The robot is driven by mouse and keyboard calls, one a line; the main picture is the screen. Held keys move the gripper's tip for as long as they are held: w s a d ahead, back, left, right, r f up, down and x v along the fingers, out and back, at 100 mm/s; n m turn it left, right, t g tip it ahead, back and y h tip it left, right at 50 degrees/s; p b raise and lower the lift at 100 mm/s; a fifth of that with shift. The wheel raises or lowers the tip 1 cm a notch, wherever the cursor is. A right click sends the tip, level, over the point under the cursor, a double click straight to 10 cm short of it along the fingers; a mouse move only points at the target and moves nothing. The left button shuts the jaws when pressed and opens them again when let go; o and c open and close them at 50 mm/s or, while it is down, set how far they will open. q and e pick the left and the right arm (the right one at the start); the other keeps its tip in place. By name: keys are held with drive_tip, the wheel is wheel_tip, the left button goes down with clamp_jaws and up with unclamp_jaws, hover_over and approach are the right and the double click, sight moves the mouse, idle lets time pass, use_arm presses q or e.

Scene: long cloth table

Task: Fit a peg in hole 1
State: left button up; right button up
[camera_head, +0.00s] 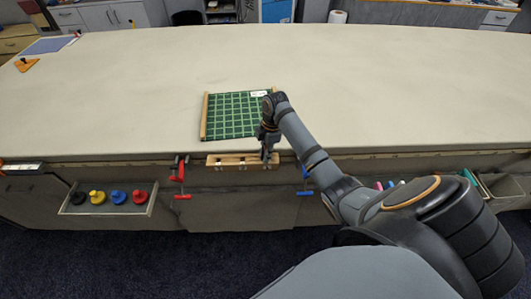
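A wooden strip (228,161) sits at the front edge of the table, below the green mat. Marks or holes along it are too small to make out. A shallow tray (75,211) at the front left holds black (77,198), yellow (97,197), blue (118,197) and red (139,196) knobbed pieces, which may be pegs. My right gripper (265,155) points down over the right end of the wooden strip and covers part of it. I cannot tell whether it touches the strip, holds a piece or is open. My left gripper is not in view.
A green checked mat (232,116) with wooden side bars lies behind the strip. A red clamp (180,174) and a blue clamp (305,181) flank the strip on the table's front. An orange tool (27,64) lies far left. Most of the cloth table (400,90) is clear.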

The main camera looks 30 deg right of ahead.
drive_tip(key=shift+o, duration=0.5)
drive_tip(key=shift+r, duration=0.25)
drive_tip(key=r, duration=0.2)
drive_tip(key=d+r+b, duration=0.1)
drive_tip(key=r, duration=0.4)
drive_tip(key=shift+d+r, duration=0.15)
drive_tip(key=r+p, duration=0.2)
drive_tip(key=r, duration=0.1)
drive_tip(key=r+p, duration=0.1)
drive_tip(key=shift+s+d+r+p, duration=0.15)
drive_tip(key=shift+d+r+p, duration=0.1)
drive_tip(key=shift+p, duration=0.1)
drive_tip(key=shift+f, duration=0.1)
